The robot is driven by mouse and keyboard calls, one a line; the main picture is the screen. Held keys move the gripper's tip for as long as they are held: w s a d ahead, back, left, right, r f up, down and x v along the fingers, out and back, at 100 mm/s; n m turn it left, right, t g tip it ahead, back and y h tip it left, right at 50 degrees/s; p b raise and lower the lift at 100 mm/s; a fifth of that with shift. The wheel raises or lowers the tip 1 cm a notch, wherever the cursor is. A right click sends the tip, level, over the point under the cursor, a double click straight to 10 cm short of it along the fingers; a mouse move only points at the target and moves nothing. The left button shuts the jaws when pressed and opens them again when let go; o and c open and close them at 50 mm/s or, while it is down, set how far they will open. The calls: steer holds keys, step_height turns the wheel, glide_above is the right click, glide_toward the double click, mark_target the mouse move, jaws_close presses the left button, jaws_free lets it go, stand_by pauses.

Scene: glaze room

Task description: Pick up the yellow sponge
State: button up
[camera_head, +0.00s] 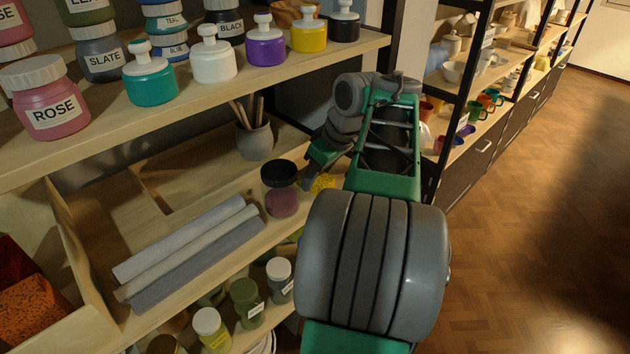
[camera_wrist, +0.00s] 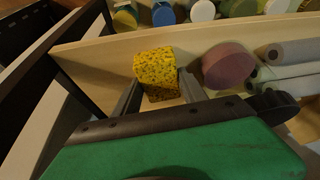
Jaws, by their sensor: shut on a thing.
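The yellow sponge (camera_wrist: 156,68), speckled with dark spots, is between the two fingers of my gripper (camera_wrist: 160,92) in the wrist view. My gripper is shut on it, with a finger against each side. In the head view only a small part of the sponge (camera_head: 322,183) shows on the middle shelf, beside my arm. The gripper's fingers are mostly hidden there behind my arm. I cannot tell whether the sponge touches the shelf.
A mauve round thing (camera_wrist: 229,65) sits close beside the sponge. Grey rolls (camera_head: 190,255) lie on the middle shelf (camera_head: 95,215). A brush pot (camera_head: 254,141) stands behind. Labelled jars (camera_head: 57,100) and bottles (camera_head: 265,45) line the shelf above. Open floor (camera_head: 560,220) lies right.

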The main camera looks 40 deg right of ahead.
steer(key=c, duration=0.4)
steer(key=shift+r, duration=0.15)
steer(key=shift+r, duration=0.25)
step_height(320, 180, up, 3)
steer(key=shift+r+p, duration=0.15)
steer(key=shift+p, duration=0.7)
steer(key=s, duration=0.6)
steer(key=s+d, duration=0.1)
steer(key=s, duration=0.5)
steer(key=s+d, duration=0.1)
steer(key=s, duration=0.5)
steer(key=shift+d+f, duration=0.2)
steer(key=shift+f, duration=0.1)
